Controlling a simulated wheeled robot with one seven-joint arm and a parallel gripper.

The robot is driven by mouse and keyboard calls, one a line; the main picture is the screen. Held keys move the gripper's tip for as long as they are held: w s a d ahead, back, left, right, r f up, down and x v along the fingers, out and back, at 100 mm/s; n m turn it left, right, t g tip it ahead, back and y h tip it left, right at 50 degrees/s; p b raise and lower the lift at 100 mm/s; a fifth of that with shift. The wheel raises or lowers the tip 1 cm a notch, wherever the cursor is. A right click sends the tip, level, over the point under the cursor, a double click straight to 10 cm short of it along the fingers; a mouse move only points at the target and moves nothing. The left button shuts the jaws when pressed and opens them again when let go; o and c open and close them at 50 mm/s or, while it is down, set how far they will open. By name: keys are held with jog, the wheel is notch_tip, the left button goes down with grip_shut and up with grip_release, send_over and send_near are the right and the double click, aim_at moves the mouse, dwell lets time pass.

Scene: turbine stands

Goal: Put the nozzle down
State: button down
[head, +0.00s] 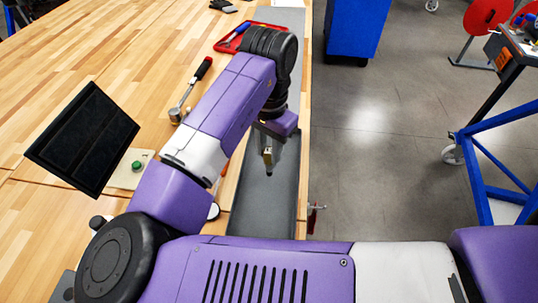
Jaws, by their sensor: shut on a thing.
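My gripper (268,158) hangs from my purple arm, pointing down over a dark grey mat (262,205) at the table's right edge. It is shut on a small piece, which I take to be the nozzle. The piece is mostly hidden by the fingers and too small to make out in shape. Whether it touches the mat or hangs just above it, I cannot tell.
The wooden table (60,75) holds a ratchet (190,90), a red tray (235,42) with tools, a black panel (83,138) and a green button (137,165). A red-handled clamp (316,207) sits at the edge. The mat's near part is clear.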

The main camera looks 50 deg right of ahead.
jog(key=shift+f, duration=1.25)
jog(key=shift+f, duration=0.15)
jog(key=c, duration=1.1)
grip_release()
notch_tip(320, 180, up, 12)
jog(key=shift+r+b, duration=0.15)
jog(key=shift+b, duration=0.35)
